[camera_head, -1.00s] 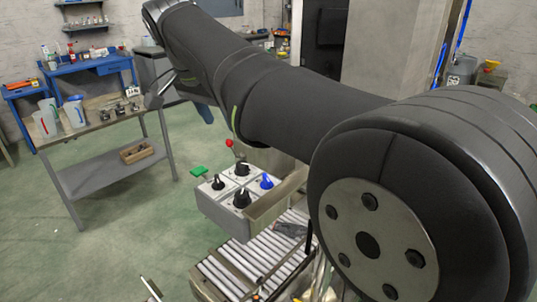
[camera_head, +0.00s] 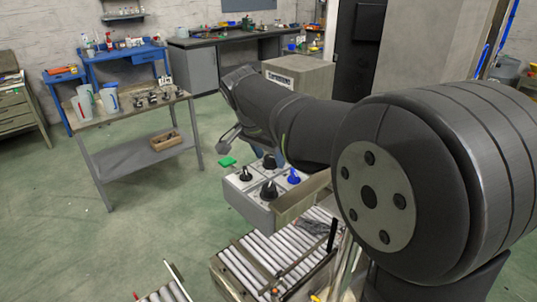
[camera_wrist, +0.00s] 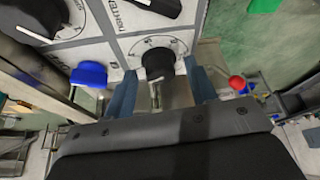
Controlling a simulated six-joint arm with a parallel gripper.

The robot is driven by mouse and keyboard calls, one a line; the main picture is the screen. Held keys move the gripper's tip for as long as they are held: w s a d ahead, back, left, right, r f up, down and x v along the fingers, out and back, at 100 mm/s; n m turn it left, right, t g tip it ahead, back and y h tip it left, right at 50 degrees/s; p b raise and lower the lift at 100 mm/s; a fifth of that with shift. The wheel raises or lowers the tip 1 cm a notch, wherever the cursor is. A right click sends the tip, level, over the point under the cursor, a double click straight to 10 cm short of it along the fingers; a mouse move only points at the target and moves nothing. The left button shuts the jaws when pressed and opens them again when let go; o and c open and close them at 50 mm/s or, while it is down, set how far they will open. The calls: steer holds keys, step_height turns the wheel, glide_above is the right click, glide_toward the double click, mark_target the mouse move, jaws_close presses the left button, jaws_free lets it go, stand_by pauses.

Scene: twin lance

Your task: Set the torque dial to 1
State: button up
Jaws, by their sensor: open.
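A grey control box (camera_head: 258,216) carries several black knobs and a blue knob (camera_head: 293,177). The back black dial (camera_head: 269,162) is partly covered by my arm in the head view. In the wrist view this black dial (camera_wrist: 158,63), with a printed scale around it, lies between the blue fingers of my gripper (camera_wrist: 159,66). The fingers are open, one on each side; I cannot tell whether they touch it. The torque label is not readable. Another black knob (camera_wrist: 158,5) beside the word TIGHTEN is at the top.
A red ball-ended lever (camera_wrist: 237,83) stands close to the right finger. The blue knob (camera_wrist: 88,74) is left of the dial, and a green part (camera_wrist: 265,5) is at top right. A roller conveyor (camera_head: 275,255) lies below the box. A workbench (camera_head: 130,115) stands at the left.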

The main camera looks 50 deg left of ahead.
steer(key=c, duration=1)
steer(key=shift+n, duration=0.3)
steer(key=n+y, duration=0.1)
steer(key=n, duration=0.1)
steer(key=n+g, duration=0.1)
steer(key=n, duration=0.1)
steer(key=shift+d+y, duration=0.2)
steer(key=shift+y, duration=0.2)
steer(key=n, duration=0.2)
steer(key=n+g+y, duration=0.1)
steer(key=n, duration=0.2)
steer(key=shift+w+d+n+g, duration=0.15)
steer(key=shift+w+n+g, duration=0.15)
steer(key=shift+n, duration=0.1)
steer(key=n, duration=0.2)
steer(key=n+g+y, duration=0.1)
steer(key=n, duration=0.1)
steer(key=shift+w+n+g, duration=0.1)
steer(key=shift+n+g, duration=0.2)
steer(key=shift+w+n+g, duration=0.1)
steer(key=shift+n+g, duration=0.4)
steer(key=shift+n, duration=0.75)
steer(key=shift+w+n+g, duration=0.1)
steer(key=shift+n+g, duration=0.4)
steer(key=shift+n, duration=0.75)
